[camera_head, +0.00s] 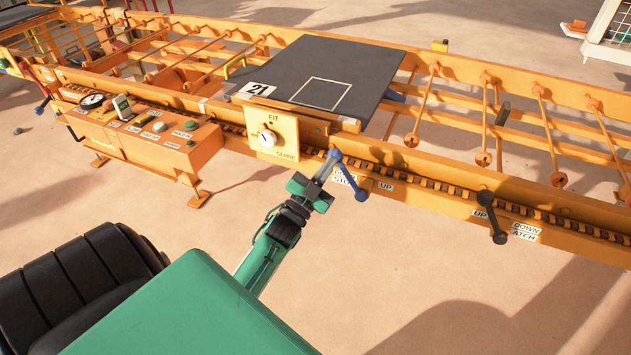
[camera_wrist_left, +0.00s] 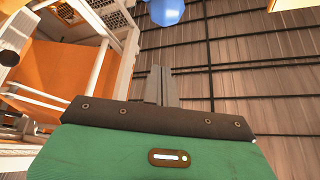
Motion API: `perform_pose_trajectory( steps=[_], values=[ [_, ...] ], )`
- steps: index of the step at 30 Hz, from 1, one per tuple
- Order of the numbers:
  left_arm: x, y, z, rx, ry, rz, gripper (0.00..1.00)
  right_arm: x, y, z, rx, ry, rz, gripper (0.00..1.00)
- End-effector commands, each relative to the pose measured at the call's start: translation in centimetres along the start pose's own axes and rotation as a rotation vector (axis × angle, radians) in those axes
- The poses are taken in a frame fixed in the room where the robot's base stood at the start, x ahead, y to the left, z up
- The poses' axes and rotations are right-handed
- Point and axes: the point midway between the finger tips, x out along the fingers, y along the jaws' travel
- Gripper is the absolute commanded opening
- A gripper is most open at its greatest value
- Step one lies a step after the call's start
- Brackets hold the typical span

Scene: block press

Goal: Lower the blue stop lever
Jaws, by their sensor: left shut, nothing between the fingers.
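A blue lever (camera_head: 348,175) is mounted on the front rail of the orange conveyor frame. It slants from its upper left end down to a round knob at lower right, beside an "UP" label and a partly covered "DOWN" label. My left gripper (camera_head: 324,168) is shut and empty, with its tips close to the lever's upper end; I cannot tell whether they touch. In the left wrist view the closed fingers (camera_wrist_left: 158,83) point up the picture, and a blue rounded part (camera_wrist_left: 166,11) shows beyond them at the top edge. My right gripper is not in view.
A black lever (camera_head: 493,218) is on the same rail farther right. A yellow guide panel (camera_head: 271,135) with a knob is left of the blue lever. A dark plate (camera_head: 330,75) lies on the conveyor. An orange control box (camera_head: 150,130) stands at left. Sandy floor in front is clear.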

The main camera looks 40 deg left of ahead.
Motion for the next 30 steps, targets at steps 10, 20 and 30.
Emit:
perform_pose_trajectory(
  steps=[10, 20, 30],
  values=[
    [-4.7, -0.1, 0.0, -0.002, 0.0, -0.001, 0.0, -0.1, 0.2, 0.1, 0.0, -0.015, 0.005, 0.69],
    [-5.2, -0.1, -0.1, -0.001, 0.001, -0.001, 0.0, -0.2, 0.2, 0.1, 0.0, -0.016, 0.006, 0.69],
    [-5.2, -0.1, -0.1, -0.002, 0.001, -0.001, 0.0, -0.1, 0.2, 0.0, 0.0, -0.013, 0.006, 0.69]
  ],
)
